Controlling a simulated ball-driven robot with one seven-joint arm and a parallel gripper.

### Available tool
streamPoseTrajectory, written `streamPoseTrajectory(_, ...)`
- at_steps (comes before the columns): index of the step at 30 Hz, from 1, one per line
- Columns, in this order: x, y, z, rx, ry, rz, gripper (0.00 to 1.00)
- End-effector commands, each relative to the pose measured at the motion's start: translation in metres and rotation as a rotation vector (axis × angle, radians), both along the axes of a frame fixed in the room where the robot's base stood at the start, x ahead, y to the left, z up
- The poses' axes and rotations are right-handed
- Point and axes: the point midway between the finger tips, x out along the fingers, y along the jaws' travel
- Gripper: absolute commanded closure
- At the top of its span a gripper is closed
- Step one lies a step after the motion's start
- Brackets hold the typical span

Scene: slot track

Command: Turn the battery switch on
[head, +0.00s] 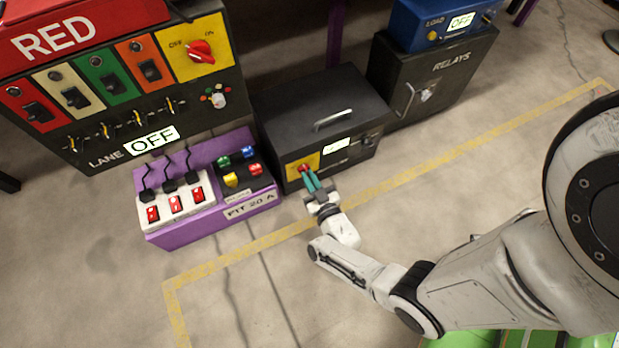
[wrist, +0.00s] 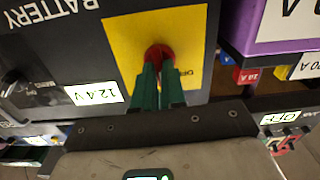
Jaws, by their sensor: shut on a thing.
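The battery box (head: 322,105) is a dark box with a handle on its lid, standing on the floor in the middle of the head view. On its front is a yellow plate (head: 297,171) with a red knob (head: 304,168), the battery switch. In the wrist view the yellow plate (wrist: 118,28) surrounds the red knob (wrist: 158,51), and a display on the box reads 12.4 V. My gripper (head: 309,178) has green fingers that reach the knob and are shut on it; in the wrist view the fingers (wrist: 158,75) cover its lower part. The knob's exact angle is hidden.
Left stands the RED lane panel (head: 80,110) reading OFF, with a purple pit box (head: 210,215) with red switches before it. Behind right are the RELAYS box (head: 440,75) and a blue LOAD box (head: 420,25) reading OFF. Yellow-taped floor in front is open.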

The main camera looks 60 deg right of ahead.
Motion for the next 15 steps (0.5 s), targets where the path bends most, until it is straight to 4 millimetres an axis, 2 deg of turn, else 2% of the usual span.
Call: streamPoseTrajectory(15,-0.0014,0.0000,-0.0013,0.401,-0.267,0.002,1.00)
